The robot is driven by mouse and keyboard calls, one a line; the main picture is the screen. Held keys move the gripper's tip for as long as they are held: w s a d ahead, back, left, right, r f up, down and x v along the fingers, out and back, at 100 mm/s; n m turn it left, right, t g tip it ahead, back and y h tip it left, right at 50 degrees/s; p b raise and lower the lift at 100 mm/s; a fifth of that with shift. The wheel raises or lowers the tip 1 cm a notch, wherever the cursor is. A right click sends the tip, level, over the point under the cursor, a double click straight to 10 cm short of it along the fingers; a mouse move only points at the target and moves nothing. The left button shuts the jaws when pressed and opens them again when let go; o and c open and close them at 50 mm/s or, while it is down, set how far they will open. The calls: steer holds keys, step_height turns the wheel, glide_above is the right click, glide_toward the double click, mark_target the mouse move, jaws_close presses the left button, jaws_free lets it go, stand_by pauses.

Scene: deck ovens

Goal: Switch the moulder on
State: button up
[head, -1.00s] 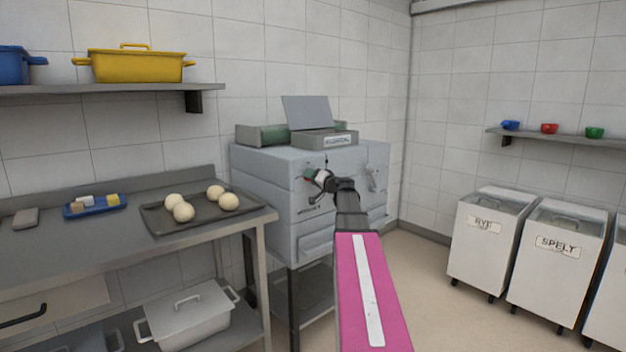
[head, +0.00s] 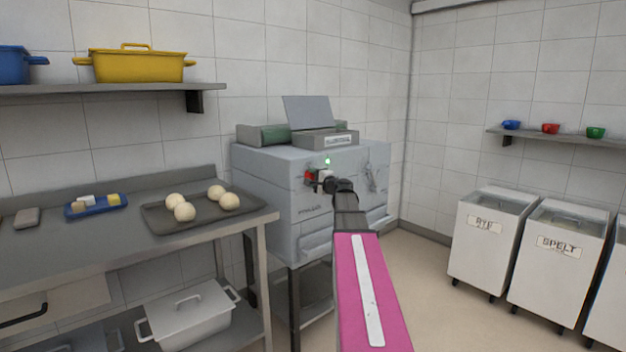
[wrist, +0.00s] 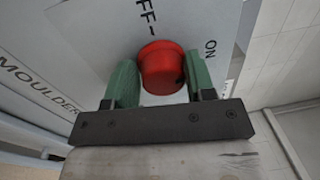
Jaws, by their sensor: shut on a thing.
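The moulder (head: 265,185) is the pale grey machine on a stand against the back wall. Its red knob (wrist: 162,62) sits on a plate marked OFF and ON in the wrist view. The knob also shows small in the head view (head: 309,175). My gripper (wrist: 160,80) has its two green fingers on either side of the knob and is shut on it. A small lamp (head: 328,160) above the knob glows green. My wrist hides part of the machine's front in the head view.
A steel table (head: 110,245) at the left holds a dark tray (head: 160,222) with several dough balls. A shelf (head: 110,89) hangs above it. White bins (head: 490,250) stand at the right. The floor before them is clear.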

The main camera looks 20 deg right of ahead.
steer(key=shift+r+m, duration=0.2)
steer(key=shift+m, duration=0.3)
steer(key=o, duration=0.8)
steer(key=shift+s+d+f, duration=0.1)
steer(key=shift+s, duration=0.15)
steer(key=v, duration=1)
steer(key=shift+s, duration=0.1)
steer(key=shift+f, duration=0.1)
